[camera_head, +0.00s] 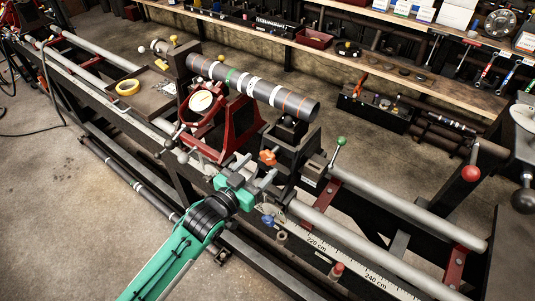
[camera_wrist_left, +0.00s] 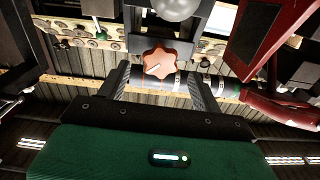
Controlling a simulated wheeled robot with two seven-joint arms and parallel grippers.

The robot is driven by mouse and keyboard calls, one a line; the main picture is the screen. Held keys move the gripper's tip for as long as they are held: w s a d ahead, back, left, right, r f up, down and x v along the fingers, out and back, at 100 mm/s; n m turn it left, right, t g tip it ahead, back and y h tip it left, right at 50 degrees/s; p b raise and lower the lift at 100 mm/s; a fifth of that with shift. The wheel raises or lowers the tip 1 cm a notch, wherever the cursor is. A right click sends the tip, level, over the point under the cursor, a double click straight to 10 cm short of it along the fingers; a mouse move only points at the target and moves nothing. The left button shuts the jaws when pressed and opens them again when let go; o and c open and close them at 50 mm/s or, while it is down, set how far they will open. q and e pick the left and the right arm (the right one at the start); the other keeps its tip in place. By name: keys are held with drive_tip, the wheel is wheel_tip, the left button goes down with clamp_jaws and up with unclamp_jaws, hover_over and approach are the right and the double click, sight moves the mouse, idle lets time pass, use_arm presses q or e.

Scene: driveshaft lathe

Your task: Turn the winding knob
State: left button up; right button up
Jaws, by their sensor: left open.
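The winding knob is an orange, star-shaped knob (camera_head: 267,157) on the side of the dark support block under the right end of the shaft. My left gripper (camera_head: 254,169) is open, just to the lower left of the knob, with its fingers pointing toward it. In the left wrist view the knob (camera_wrist_left: 158,60) shows between the two spread fingers (camera_wrist_left: 163,84), beyond their tips. I see no contact between the fingers and the knob. My right gripper is not in view.
A dark striped shaft (camera_head: 292,102) lies above the red stand (camera_head: 237,130) and the support block (camera_head: 292,153). A green-tipped lever (camera_head: 341,141) stands right of the block. Long grey rails (camera_head: 400,207) and a scale (camera_head: 345,260) run beside it. A tool bench stands behind.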

sight(266, 159)
use_arm(q)
drive_tip(key=x, duration=0.5)
drive_tip(key=shift+p, duration=0.35)
drive_tip(key=c, duration=1)
